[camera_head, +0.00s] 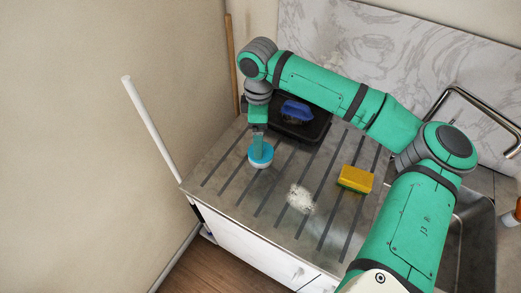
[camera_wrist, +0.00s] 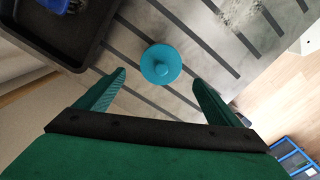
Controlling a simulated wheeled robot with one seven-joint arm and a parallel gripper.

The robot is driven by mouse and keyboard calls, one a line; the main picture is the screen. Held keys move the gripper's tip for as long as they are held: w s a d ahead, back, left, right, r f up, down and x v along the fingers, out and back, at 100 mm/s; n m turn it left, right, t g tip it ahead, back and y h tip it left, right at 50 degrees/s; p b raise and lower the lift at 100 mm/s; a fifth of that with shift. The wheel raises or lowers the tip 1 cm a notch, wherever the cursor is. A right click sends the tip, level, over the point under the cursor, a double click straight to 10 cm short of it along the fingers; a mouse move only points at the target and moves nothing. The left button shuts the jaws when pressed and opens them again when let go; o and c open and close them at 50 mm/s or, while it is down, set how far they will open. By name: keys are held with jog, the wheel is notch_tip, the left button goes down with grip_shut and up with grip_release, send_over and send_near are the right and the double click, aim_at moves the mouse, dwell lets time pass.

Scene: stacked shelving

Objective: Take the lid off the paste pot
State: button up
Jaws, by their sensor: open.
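The paste pot (camera_head: 261,163) stands upright on the grooved drainboard, white below with a blue lid (camera_head: 260,152) on top. In the wrist view the round blue lid (camera_wrist: 161,64) with its small raised knob shows from above, and it hides the pot's body. My gripper (camera_head: 259,140) points down at the lid in the head view. In the wrist view its green fingers (camera_wrist: 158,80) are spread apart, one to each side and a little short of the lid. The fingers hold nothing. Whether a fingertip touches the lid cannot be told.
A black tray (camera_head: 313,134) with a blue item (camera_head: 297,111) in it stands behind the pot. A yellow sponge (camera_head: 356,179) and a whitish crumbly patch (camera_head: 300,198) lie to the right. A sink (camera_head: 451,250) is at far right.

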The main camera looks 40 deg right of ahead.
jog(key=shift+a+f, duration=0.1)
jog(key=shift+f, duration=0.45)
jog(key=shift+s+d+f, duration=0.15)
jog(key=shift+s+f, duration=0.05)
jog(key=shift+f, duration=0.95)
jog(key=shift+s+d+f, duration=0.15)
jog(key=shift+f, duration=0.95)
jog(key=shift+w, duration=0.1)
jog(key=c, duration=1.1)
